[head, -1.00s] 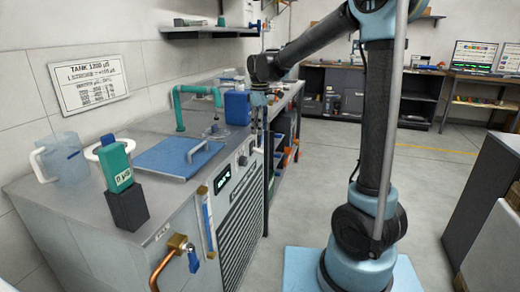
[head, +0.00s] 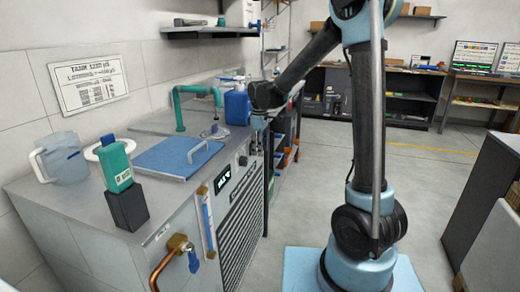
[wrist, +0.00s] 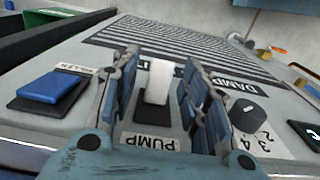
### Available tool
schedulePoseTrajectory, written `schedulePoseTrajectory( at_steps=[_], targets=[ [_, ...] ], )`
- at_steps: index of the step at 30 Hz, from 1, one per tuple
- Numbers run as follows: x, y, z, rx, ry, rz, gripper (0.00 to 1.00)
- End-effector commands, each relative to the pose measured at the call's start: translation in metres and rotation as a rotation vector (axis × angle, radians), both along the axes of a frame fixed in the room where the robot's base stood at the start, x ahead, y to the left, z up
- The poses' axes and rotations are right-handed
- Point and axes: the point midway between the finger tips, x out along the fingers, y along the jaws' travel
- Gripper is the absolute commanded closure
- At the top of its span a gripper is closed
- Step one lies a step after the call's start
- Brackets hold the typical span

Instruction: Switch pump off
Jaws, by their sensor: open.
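The pump switch (wrist: 158,82) is a white lever on a dark base, with a PUMP label (wrist: 150,140) just in front of it, in the wrist view. My gripper (wrist: 160,68) is open, with one blue-padded finger on each side of the white lever. In the head view my gripper (head: 257,140) is at the upper front edge of the grey cabinet (head: 165,225), and the switch is hidden there.
A blue switch (wrist: 52,87) lies left of the fingers and a dark numbered knob (wrist: 240,112) right of them. A lit display (head: 223,180) is on the cabinet front. A blue lid (head: 180,155), a green bottle (head: 115,165) and a jug (head: 65,160) are on top.

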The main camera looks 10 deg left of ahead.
Motion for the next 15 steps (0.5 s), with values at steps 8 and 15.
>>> schedulePoseTrajectory(
  at_steps=[8,15],
  targets=[
    [0.0002,0.0001,0.0003,0.0,0.0,0.0,1.0],
    [0.0002,-0.002,-0.002,0.056,-0.012,-0.002,1.0]
  ],
)
